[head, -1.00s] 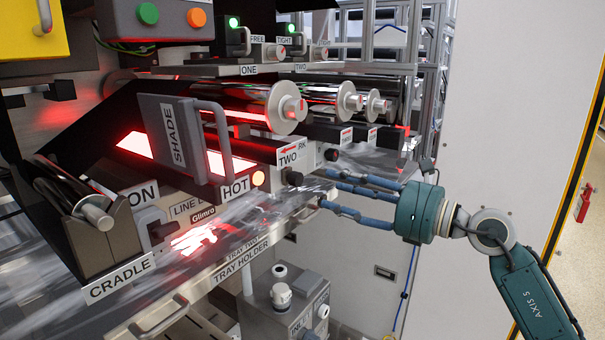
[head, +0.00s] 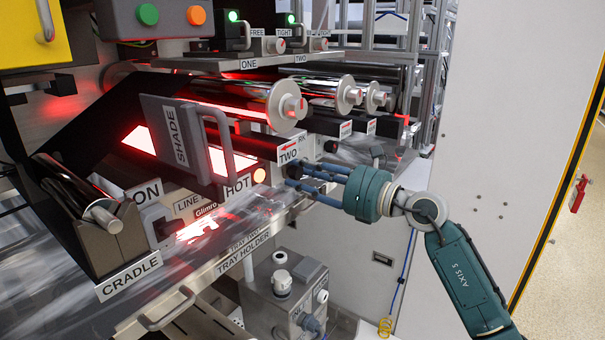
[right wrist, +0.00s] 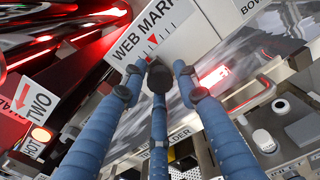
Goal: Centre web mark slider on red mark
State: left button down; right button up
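The white WEB MARK plate (right wrist: 178,32) shows at the top of the right wrist view, with a small scale and a red mark (right wrist: 152,39). In the right wrist view my right gripper (right wrist: 157,66) has its blue fingertips at the plate's lower edge, just below the red mark. A dark round shape shows among the fingers; I cannot tell whether it is the slider's knob or a finger joint. The slider is not clearly visible. In the head view my right gripper (head: 290,176) is at the front end of the machine, beside the TWO label (head: 288,151). My left gripper is out of view.
The shade (head: 178,140) with its handle stands over the glowing red strip, with a HOT label (head: 236,187) nearby. Metal rollers (head: 284,104) jut out above my right gripper. The tray holder (head: 240,252) runs below. Free room lies to the right.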

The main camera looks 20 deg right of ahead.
grip_shut()
jog(key=shift+w+d+r+b, duration=0.1)
jog(key=shift+w+d+b, duration=0.45)
jog(key=shift+w+d, duration=0.35)
jog(key=o, duration=0.6)
grip_release()
jog(key=shift+s, duration=0.2)
jog(key=shift+c, duration=0.2)
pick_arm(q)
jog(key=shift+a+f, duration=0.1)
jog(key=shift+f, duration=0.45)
pick_arm(e)
jog(key=v, duration=1.2)
